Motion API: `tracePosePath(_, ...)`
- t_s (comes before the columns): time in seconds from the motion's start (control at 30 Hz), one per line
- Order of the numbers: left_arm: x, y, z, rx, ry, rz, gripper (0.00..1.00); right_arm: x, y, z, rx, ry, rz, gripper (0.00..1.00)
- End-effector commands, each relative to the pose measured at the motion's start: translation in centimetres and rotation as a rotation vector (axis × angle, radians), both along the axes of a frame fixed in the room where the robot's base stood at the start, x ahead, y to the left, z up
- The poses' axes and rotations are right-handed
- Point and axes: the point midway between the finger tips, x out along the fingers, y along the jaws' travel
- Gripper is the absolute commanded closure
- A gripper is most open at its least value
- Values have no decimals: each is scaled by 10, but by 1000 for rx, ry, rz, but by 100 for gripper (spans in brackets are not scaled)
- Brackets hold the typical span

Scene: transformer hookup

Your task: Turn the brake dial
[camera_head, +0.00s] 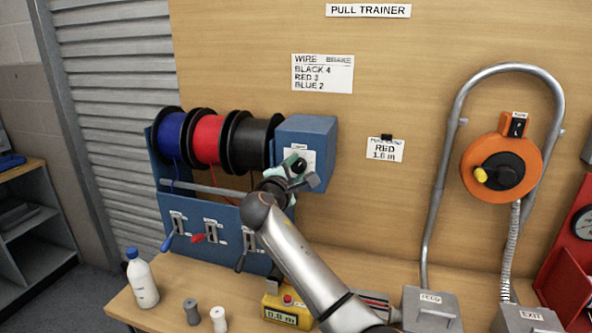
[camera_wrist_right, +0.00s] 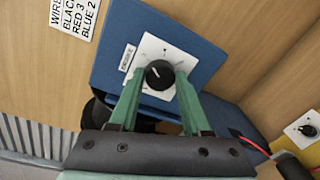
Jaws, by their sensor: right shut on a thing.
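The brake dial is a black knob (camera_wrist_right: 159,74) with a white pointer mark, on a white scale plate on the front of a blue box (camera_head: 312,136). The box is at the right end of the spool rack. My right gripper (camera_wrist_right: 160,80) has its two green fingers on either side of the knob and is shut on it. In the head view the same gripper (camera_head: 297,164) is at the box front and mostly hides the dial. The scale numbers are too small to read. My left gripper is in neither view.
Blue, red and black wire spools (camera_head: 208,138) sit left of the box. A wall card (camera_head: 322,73) lists black 4, red 3, blue 2. A smaller card (camera_head: 386,150) reads RED 1.6 m.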

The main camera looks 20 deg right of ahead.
Motion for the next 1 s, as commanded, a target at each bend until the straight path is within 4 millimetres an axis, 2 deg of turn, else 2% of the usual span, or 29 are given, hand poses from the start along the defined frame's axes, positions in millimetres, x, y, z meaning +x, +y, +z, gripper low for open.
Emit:
tracePosePath(0.3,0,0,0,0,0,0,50,0,0,1,-107,71,-1,100)
tracePosePath(0.87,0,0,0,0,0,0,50,0,0,1,-130,87,-1,100)
tracePosePath(0.9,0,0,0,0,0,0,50,0,0,1,-130,87,-1,49)
tracePosePath(1.0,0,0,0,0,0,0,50,0,0,1,-130,87,-1,38)
